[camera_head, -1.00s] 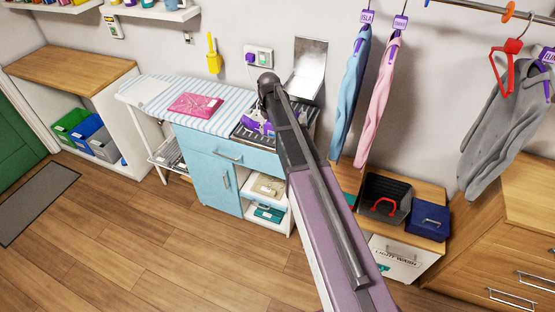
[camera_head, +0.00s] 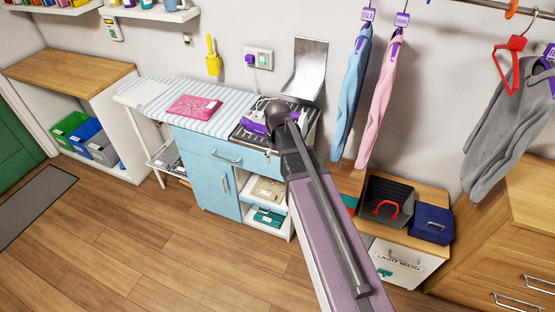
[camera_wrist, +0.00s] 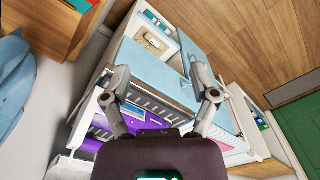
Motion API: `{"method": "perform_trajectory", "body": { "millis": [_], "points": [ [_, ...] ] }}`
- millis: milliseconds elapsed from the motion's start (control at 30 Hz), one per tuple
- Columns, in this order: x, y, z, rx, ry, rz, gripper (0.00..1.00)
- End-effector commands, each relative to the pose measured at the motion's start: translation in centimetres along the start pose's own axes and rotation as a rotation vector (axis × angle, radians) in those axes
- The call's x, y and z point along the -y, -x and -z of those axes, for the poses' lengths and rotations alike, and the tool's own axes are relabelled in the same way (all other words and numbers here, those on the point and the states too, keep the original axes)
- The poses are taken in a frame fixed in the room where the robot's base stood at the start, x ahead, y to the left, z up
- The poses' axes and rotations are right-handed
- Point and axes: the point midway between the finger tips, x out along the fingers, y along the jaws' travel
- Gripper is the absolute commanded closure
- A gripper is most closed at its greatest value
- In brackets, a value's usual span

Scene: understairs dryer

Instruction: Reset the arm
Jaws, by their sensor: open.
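My gripper (camera_wrist: 157,68) shows in the wrist view with its two fingers spread wide and nothing between them. It is over the blue cabinet (camera_wrist: 150,72) and the metal rack at its end. In the head view my arm reaches up from the bottom toward the rack (camera_head: 243,133), and the gripper itself is hidden behind the arm. A purple iron (camera_head: 253,122) lies on the rack, partly hidden by my arm. Purple parts also show beside the gripper's palm in the wrist view (camera_wrist: 92,145).
A striped ironing surface (camera_head: 150,92) with a pink folded cloth (camera_head: 194,106) lies left of the rack. Blue (camera_head: 351,90) and pink (camera_head: 378,100) garments hang to the right. A black tray (camera_head: 400,190) and blue box (camera_head: 433,222) sit below them. The wooden floor (camera_head: 130,240) is clear.

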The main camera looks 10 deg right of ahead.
Motion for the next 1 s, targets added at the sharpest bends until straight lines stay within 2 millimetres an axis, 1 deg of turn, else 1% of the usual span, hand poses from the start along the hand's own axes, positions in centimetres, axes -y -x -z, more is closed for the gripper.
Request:
{"method": "perform_trajectory", "body": {
  "millis": [100,467,567,667,767,900,1000],
  "points": [
    [0.1,-0.1,-0.4,0.0,-0.004,0.0,0.24],
    [0.1,-0.1,-0.4,0.0,-0.005,0.0,0.24],
    [0.2,-0.1,-1.1,0.0,-0.01,0.0,0.24],
    [0.4,-0.1,-2.8,0.0,-0.025,0.0,0.24],
    [0.8,-0.1,-5.3,0.0,-0.05,0.0,0.24],
    [1.4,-0.1,-9.2,0.0,-0.096,0.0,0.24],
    [1.8,-0.1,-11.4,0.0,-0.124,0.0,0.24]
  ]
}}
